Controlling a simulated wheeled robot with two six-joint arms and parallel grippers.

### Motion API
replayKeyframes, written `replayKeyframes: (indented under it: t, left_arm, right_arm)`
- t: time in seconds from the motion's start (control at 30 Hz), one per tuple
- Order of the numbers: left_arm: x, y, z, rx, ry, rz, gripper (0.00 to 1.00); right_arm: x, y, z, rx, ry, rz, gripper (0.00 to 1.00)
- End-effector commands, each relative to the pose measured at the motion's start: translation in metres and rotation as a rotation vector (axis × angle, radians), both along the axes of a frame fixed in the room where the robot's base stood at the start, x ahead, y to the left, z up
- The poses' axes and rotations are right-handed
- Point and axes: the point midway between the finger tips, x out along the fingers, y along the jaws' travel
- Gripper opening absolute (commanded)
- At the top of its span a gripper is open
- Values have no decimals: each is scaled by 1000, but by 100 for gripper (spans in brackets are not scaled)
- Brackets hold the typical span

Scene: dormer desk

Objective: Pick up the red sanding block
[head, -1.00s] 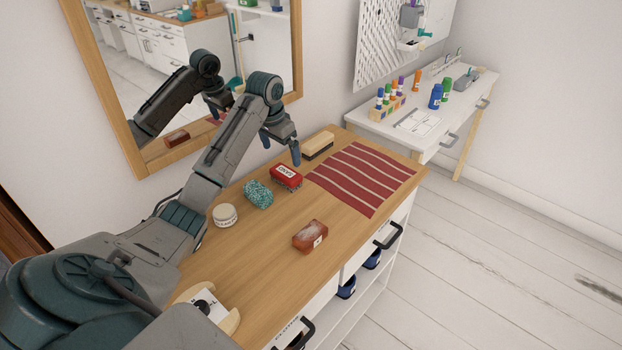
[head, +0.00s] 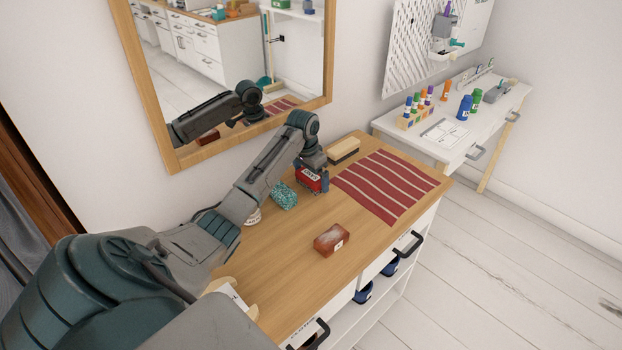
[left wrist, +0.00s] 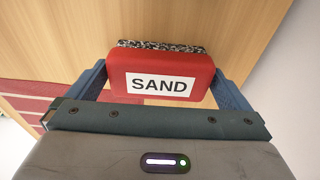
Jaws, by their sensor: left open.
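The red sanding block (head: 308,181) sits on the wooden worktop near the wall, behind the striped cloth's left edge. In the left wrist view the red sanding block (left wrist: 190,68) shows a white label reading SAND and a dark speckled strip along its far edge. My left gripper (head: 312,178) is down at the block, with one finger on each side of it. In the left wrist view the open fingers (left wrist: 161,88) stand beside the block's two ends; whether they touch it I cannot tell. My right gripper is not in view.
A teal speckled block (head: 284,196) lies just left of the red one. A wooden brush (head: 344,151) lies behind, a red striped cloth (head: 388,187) to the right, and a brown block (head: 331,240) nearer the front. A mirror (head: 240,128) hangs close behind my arm.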

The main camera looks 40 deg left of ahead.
Motion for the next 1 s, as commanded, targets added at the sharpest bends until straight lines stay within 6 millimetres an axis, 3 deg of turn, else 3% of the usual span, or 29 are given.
replayKeyframes:
  t: [0.2,0.37,0.67,0.77,1.0]
  left_arm:
    - [0,0,-1,0,-1,0,98]
    - [0,0,0,0,0,0,67]
    - [0,0,3,1,-2,0,67]
    - [1,1,15,3,-3,0,67]
    - [1,1,63,2,-5,0,67]
  right_arm:
    - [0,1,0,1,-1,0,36]
    - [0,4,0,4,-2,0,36]
    - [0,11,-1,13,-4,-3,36]
    - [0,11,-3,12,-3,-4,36]
    - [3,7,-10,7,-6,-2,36]
